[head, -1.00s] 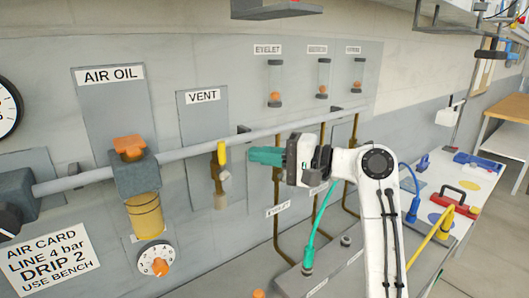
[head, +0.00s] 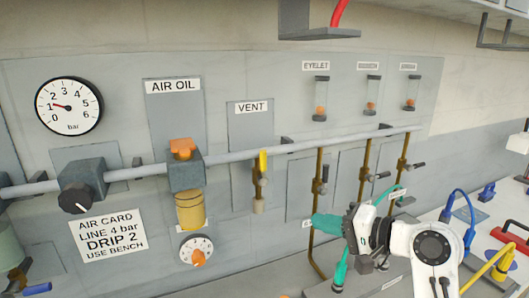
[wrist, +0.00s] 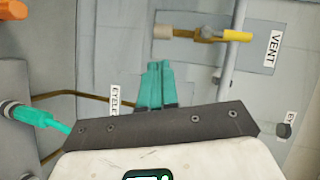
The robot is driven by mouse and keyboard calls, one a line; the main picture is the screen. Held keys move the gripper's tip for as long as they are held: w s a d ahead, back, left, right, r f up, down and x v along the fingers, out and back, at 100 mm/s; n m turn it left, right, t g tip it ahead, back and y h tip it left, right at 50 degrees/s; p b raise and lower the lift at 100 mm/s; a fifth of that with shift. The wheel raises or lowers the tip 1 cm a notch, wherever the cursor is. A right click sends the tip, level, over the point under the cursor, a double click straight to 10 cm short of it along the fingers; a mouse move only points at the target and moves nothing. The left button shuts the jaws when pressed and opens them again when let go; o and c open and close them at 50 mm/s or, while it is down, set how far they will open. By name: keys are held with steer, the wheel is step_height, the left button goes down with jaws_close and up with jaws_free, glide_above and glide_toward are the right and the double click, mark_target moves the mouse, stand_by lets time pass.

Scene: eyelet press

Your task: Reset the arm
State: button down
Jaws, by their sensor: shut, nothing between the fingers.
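My gripper (head: 318,223) has teal fingers and is at the lower right of the head view, pointing left, in front of the wall panel near the first brass drop pipe. In the wrist view its teal fingers (wrist: 155,84) lie side by side, shut with nothing between them. My white arm reaches in from the lower right. The yellow-handled vent valve (head: 262,163) is up and left of the gripper, apart from it. It also shows at the top of the wrist view (wrist: 215,34).
A grey air pipe (head: 330,143) runs along the wall above my gripper. A pressure gauge (head: 68,106), regulator (head: 80,186), oiler bowl (head: 190,209) and dial (head: 197,250) are at left. A teal hose plug (head: 340,271) stands below the gripper. A bench with a red-handled item (head: 510,238) is at right.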

steer(key=s+d+f+n+g+h, duration=0.1)
steer(key=s+d+f+h, duration=0.15)
steer(key=s+f, duration=0.6)
steer(key=s+d+f+n+g+h, duration=0.15)
steer(key=s+f+h, duration=0.3)
steer(key=f, duration=0.65)
steer(key=s+d+f+n+g+h+b, duration=0.1)
steer(key=s+d+f+g, duration=0.1)
steer(key=s+f, duration=0.3)
steer(key=s+d+f+n+g+h+b, duration=0.1)
steer(key=s+f, duration=0.4)
steer(key=s, duration=0.8)
steer(key=s+d+f+n+g+h, duration=0.1)
steer(key=s+d+f+g+h, duration=0.1)
steer(key=s, duration=0.7)
step_height(320, 180, down, 3)
steer(key=shift+s+d+f+g+b, duration=0.2)
steer(key=shift+s+d+g+b, duration=0.2)
steer(key=shift+d+g, duration=0.55)
